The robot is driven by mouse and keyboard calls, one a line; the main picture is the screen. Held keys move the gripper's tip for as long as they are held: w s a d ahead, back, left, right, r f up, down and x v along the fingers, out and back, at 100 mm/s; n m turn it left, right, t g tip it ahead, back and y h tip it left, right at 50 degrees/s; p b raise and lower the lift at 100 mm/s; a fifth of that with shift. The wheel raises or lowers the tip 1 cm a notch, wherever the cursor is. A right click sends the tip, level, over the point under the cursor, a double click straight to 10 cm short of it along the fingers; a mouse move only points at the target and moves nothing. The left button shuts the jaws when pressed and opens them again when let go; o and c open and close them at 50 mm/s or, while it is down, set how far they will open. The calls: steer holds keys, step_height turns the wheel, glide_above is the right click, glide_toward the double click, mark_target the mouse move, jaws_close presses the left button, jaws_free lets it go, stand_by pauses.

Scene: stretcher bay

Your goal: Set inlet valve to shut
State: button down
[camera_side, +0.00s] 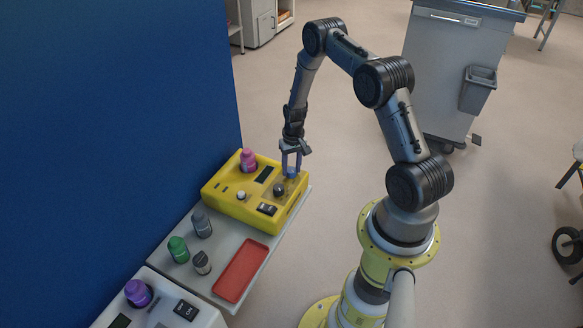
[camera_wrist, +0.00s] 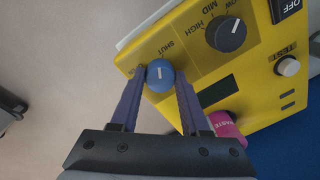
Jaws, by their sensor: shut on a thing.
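The blue round knob (camera_wrist: 160,79) with a white pointer line sits at the edge of the yellow panel box (camera_wrist: 190,62), beside the printed word SHUT. My gripper (camera_wrist: 161,73) has one finger on each side of this knob and is shut on it. The pointer line runs roughly up the picture, near the SHUT label; I cannot tell whether it lines up exactly. In the side view my gripper (camera_side: 291,171) reaches down onto the right back part of the yellow box (camera_side: 225,206), and the fingers largely hide the knob.
A black knob (camera_wrist: 230,33) marked LOW, MID and HIGH sits near the blue one. Several canisters and a red tray (camera_side: 241,270) are in front. A blue wall (camera_side: 110,110) stands left.

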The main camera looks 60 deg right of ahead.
mark_target(293, 170)
steer(key=shift+m, duration=1.6)
steer(key=shift+c, duration=1.9)
jaws_free()
steer(key=shift+r, duration=0.15)
step_height(293, 170, up, 14)
steer(key=shift+s+f, duration=0.2)
steer(key=shift+s, duration=0.1)
